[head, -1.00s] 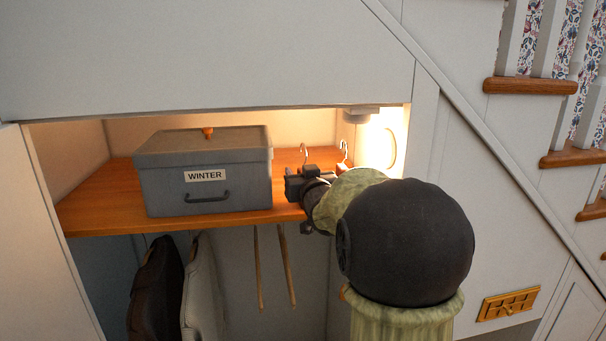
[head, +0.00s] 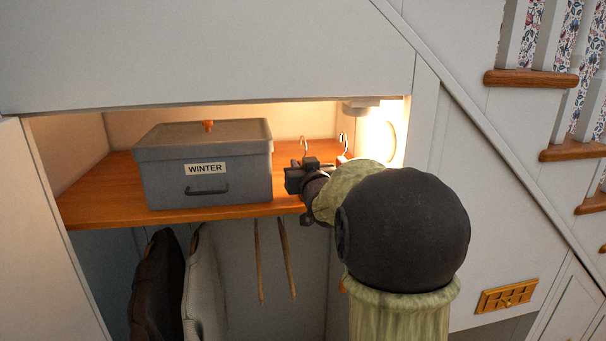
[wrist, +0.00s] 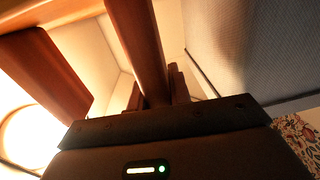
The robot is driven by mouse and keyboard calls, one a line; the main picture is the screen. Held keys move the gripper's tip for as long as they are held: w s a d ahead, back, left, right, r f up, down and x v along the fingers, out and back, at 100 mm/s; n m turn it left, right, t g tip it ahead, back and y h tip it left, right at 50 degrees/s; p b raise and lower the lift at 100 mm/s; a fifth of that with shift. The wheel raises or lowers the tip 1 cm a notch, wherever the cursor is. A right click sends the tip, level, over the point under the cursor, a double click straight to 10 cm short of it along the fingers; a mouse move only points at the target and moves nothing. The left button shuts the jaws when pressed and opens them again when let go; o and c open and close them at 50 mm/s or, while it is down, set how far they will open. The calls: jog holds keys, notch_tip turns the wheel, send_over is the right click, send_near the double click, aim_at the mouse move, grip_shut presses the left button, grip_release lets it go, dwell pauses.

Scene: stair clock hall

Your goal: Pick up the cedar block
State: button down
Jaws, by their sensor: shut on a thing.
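My gripper (head: 298,178) is at the front of the wooden shelf, just right of the grey box. In the wrist view it is shut on a long reddish-brown wooden piece (wrist: 138,40), which looks like the cedar block. The piece runs up and away between the fingers, and its far end is out of frame. In the head view the gripper and my arm hide most of it. A metal hook (head: 304,145) rises just behind the gripper. A second hook (head: 343,143) stands to its right. Another brown wooden piece (wrist: 45,75) is at the left in the wrist view, apart from the fingers.
The lidded grey box (head: 165,182) labelled WINTER stands close left of my gripper on the shelf (head: 95,205). A lit lamp (head: 380,135) is on the right wall. The cupboard's upper panel (head: 200,55) hangs low above. Dark and pale bags are below the shelf.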

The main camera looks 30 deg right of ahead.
jog(key=shift+s+r+b, duration=0.1)
jog(key=shift+r+b, duration=1)
jog(key=shift+r, duration=0.7)
jog(key=s+a, duration=0.1)
jog(key=s, duration=0.7)
jog(key=s+a+p, duration=0.1)
jog(key=s+a, duration=0.1)
jog(key=s, duration=0.7)
jog(key=shift+s+a, duration=0.25)
